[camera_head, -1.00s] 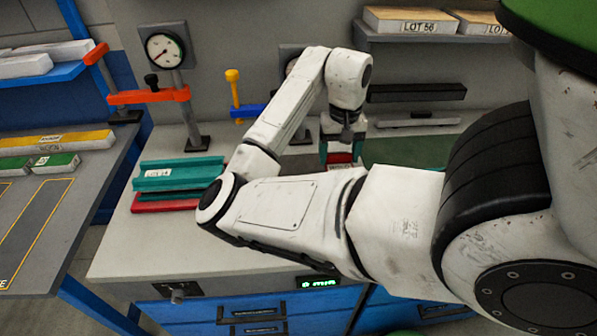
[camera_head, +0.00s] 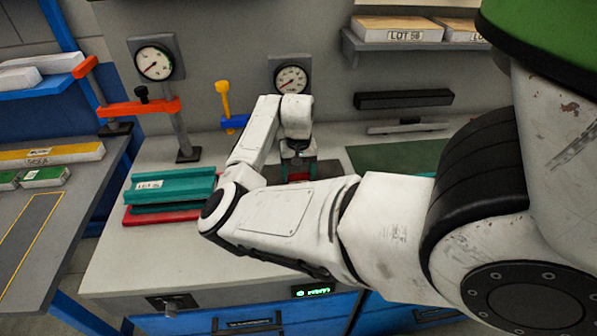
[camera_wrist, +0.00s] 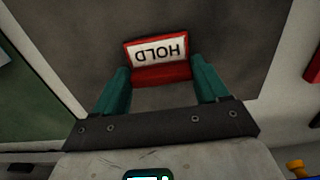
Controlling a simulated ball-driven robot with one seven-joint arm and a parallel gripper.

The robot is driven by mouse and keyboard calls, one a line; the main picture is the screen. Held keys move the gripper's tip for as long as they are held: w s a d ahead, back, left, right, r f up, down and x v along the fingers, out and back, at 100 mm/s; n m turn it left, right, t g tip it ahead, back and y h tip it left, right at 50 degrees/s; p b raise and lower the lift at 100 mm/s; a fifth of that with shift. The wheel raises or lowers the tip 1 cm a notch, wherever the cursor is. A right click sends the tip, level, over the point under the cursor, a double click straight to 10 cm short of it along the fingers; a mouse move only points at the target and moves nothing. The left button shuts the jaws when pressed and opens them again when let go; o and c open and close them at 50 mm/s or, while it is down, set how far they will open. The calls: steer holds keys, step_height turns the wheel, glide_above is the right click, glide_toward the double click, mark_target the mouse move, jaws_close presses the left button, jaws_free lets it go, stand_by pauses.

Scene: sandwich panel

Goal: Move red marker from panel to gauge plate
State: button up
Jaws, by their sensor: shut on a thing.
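The red marker (camera_wrist: 160,75) has a white label reading HOLD, upside down in the wrist view. My gripper (camera_wrist: 160,88) is shut on it, with a teal finger at each side. In the head view my gripper (camera_head: 298,170) is below the second gauge (camera_head: 290,80), and a bit of the red marker (camera_head: 298,177) shows between the fingers. A dark grey plate (camera_wrist: 225,40) lies under the marker; I cannot tell whether they touch. The teal panel (camera_head: 172,186), labelled LOT, lies at the left above a red part. My arm hides some of the bench.
A gauge on a post (camera_head: 154,62) with an orange clamp (camera_head: 140,107) stands at the back left. A green mat (camera_head: 400,156) lies right. The bench front (camera_head: 150,255) is clear.

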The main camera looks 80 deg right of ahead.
mark_target(299, 175)
steer(key=shift+f, duration=0.25)
steer(key=shift+f, duration=0.15)
steer(key=o, duration=1.1)
steer(key=shift+c, duration=0.2)
step_height(299, 175, up, 12)
steer(key=b, duration=0.1)
steer(key=shift+r+b, duration=0.2)
steer(key=shift+b, duration=0.1)
